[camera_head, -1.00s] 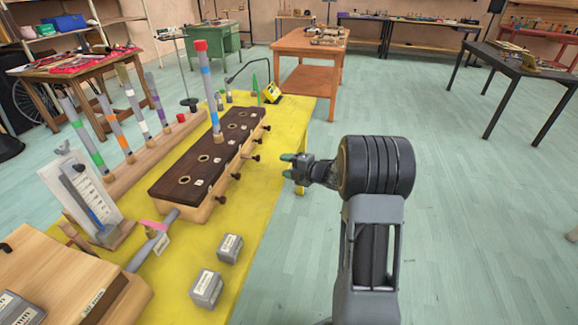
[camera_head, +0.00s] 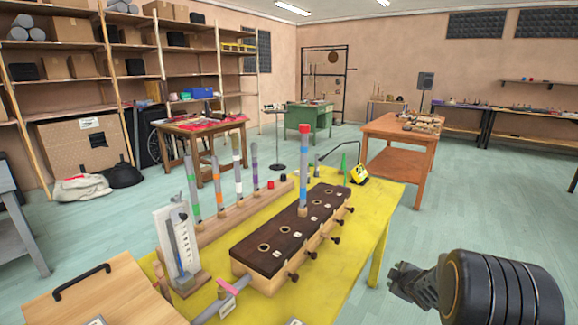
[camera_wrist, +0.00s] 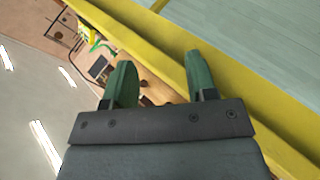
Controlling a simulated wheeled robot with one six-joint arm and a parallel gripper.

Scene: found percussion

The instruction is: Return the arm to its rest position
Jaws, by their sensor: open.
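My arm's end is at the lower right of the head view, and my gripper (camera_head: 397,282) points left, beside the right edge of the yellow table (camera_head: 372,222). In the wrist view its two green fingers (camera_wrist: 160,72) stand apart with nothing between them. The yellow table edge (camera_wrist: 255,105) runs diagonally behind them. My gripper looks clear of the table and its objects. A dark-topped wooden block (camera_head: 285,240) with holes and side pegs stands on the table. A grey tube with blue bands and a red top (camera_head: 303,165) stands upright in its far part.
A wooden rack (camera_head: 225,230) holds several banded tubes. A white gauge board (camera_head: 178,245) and a wooden box (camera_head: 100,295) are at the near left. A yellow device (camera_head: 359,174) sits at the table's far end. An orange table (camera_head: 400,130) stands beyond. The floor at right is open.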

